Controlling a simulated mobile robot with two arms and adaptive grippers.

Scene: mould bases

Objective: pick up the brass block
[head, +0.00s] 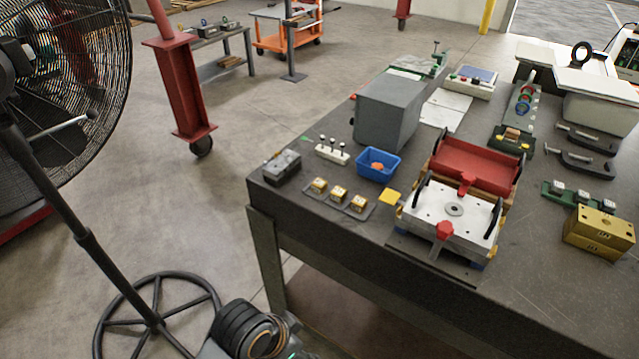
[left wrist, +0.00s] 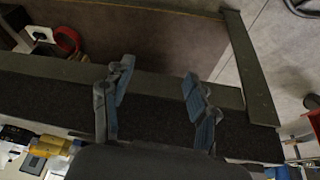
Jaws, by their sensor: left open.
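A large brass-coloured block (head: 600,232) with dark markings sits at the right of the dark workbench in the head view. Several small brass-coloured blocks (head: 338,194) stand in a row on a grey plate near the bench's left front edge. My left gripper (left wrist: 159,72) shows in the left wrist view, its two fingers apart with nothing between them. The bench edge lies behind the fingers. In the head view only a part of my arm shows at the bottom, and no fingers. My right gripper is not in view.
On the workbench (head: 540,290) stand a white mould base (head: 470,212) with red clips, a red mould half (head: 475,165), a blue bin (head: 377,163), a grey box (head: 388,112) and black clamps (head: 590,160). A fan (head: 60,80) stands left. The bench's front right is bare.

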